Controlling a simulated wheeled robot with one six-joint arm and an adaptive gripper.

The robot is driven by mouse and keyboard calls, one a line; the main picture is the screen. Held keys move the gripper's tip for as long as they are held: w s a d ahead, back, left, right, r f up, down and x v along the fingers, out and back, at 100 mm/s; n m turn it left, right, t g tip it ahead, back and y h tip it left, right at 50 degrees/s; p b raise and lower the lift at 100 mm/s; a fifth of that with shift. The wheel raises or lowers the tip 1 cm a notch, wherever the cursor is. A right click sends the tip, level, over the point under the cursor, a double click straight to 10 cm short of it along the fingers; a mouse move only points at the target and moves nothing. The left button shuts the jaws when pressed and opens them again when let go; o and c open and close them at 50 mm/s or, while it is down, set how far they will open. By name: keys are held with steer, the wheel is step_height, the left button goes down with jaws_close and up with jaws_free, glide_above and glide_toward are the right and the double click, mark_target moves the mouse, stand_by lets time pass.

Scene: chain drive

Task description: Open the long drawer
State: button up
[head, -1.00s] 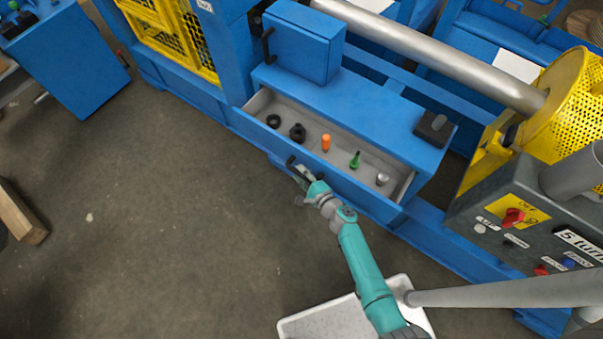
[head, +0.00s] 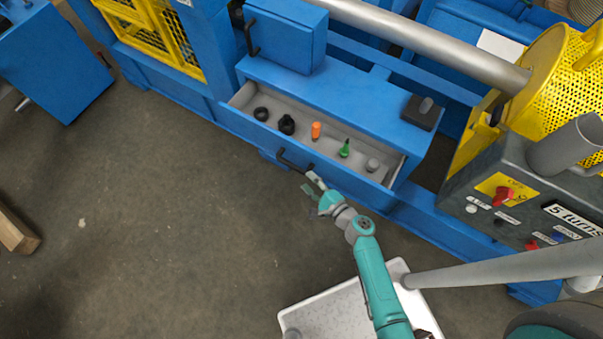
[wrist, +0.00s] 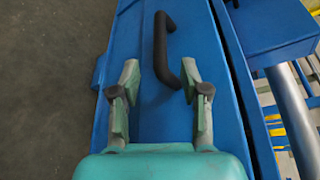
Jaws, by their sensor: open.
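The long blue drawer (head: 250,131) stands pulled out of the blue cabinet, its grey inside showing. Its black bar handle (head: 292,162) is on the front face; it also shows in the wrist view (wrist: 160,45). My gripper (head: 312,186) is open and empty, just in front of the drawer front and close to the handle. In the wrist view my gripper's fingers (wrist: 160,78) are spread, with the lower end of the handle between or just beyond their tips. The handle is not clamped. Whether a finger touches it I cannot tell.
Inside the drawer are black rings (head: 287,124), an orange piece (head: 316,131), a green piece (head: 345,149) and a grey piece (head: 372,165). A white tray (head: 345,311) is below my arm. A grey control box (head: 500,215) stands right.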

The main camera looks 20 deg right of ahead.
steer(key=shift+v, duration=1.05)
steer(key=s+a+r+n+g+h, duration=0.15)
steer(key=s+n, duration=0.25)
steer(key=s, duration=0.5)
steer(key=s+r+n+g+h, duration=0.15)
steer(key=s+n, duration=0.25)
steer(key=s, duration=0.6)
steer(key=s+r+n+t, duration=0.1)
steer(key=s+r+n, duration=0.2)
steer(key=r, duration=0.5)
steer(key=s+d+r+n+t+h, duration=0.1)
steer(key=s+r+n, duration=0.2)
steer(key=r, duration=0.6)
steer(key=s+r+n, duration=0.4)
steer(key=r+n, duration=0.3)
steer(key=r, duration=0.1)
steer(key=shift+d+r+t+h, duration=0.3)
steer(key=shift+t, duration=0.1)
